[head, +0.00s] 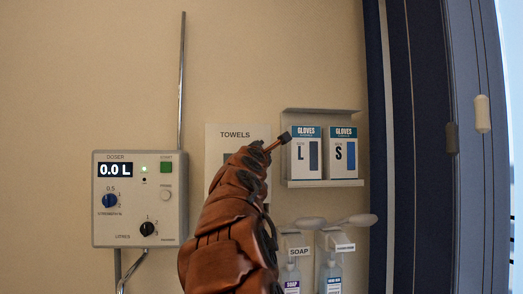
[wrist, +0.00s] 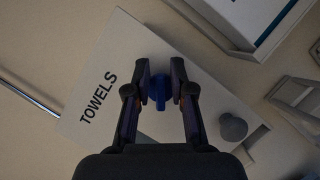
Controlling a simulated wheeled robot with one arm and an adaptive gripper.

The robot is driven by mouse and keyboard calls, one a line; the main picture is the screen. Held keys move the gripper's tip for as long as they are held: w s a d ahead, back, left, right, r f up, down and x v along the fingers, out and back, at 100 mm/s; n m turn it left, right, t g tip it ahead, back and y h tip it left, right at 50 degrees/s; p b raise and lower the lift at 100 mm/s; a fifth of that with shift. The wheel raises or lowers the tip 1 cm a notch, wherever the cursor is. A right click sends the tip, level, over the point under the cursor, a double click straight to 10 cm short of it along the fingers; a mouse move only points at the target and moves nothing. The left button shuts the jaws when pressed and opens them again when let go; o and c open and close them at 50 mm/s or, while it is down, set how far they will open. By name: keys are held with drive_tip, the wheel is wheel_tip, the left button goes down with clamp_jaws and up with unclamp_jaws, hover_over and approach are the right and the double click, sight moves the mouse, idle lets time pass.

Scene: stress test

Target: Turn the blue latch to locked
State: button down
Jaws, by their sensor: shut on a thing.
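The blue latch (wrist: 160,93) sits on the front of the white TOWELS dispenser (wrist: 105,95) in the wrist view. Its narrow grip runs nearly up and down in that picture, slanted to the TOWELS lettering. My gripper (wrist: 160,84) has one finger on each side of the latch and is shut on it. In the head view, my brown arm covers much of the towels dispenser (head: 235,131) and hides the latch. I cannot see any locked or unlocked marking.
A grey round knob (wrist: 232,127) lies to the right of my gripper. In the head view, the gloves rack (head: 323,183) is right of the dispenser, soap (head: 291,274) and a second bottle (head: 332,277) below right, and the doser box (head: 140,205) left. Bare wall lies above.

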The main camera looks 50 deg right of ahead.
drive_tip(key=shift+w+d+f+m+g+y+p, duration=0.1)
drive_tip(key=shift+f+m+g+y+p, duration=0.25)
drive_tip(key=shift+m, duration=0.9)
drive_tip(key=shift+s+a+m+g+y+b, duration=0.1)
drive_tip(key=shift+m+g+y, duration=0.3)
drive_tip(key=shift+m, duration=0.9)
drive_tip(key=shift+w+d+f+m+g+y+p, duration=0.15)
drive_tip(key=shift+m+g, duration=0.4)
drive_tip(key=shift+m, duration=0.7)
drive_tip(key=c, duration=1.4)
unclamp_jaws()
drive_tip(key=o, duration=0.3)
drive_tip(key=shift+w+a, duration=0.25)
drive_tip(key=shift+a, duration=0.05)
drive_tip(key=shift+o, duration=0.4)
drive_tip(key=shift+s+d, duration=0.2)
drive_tip(key=shift+s, duration=0.05)
drive_tip(key=shift+s, duration=0.15)
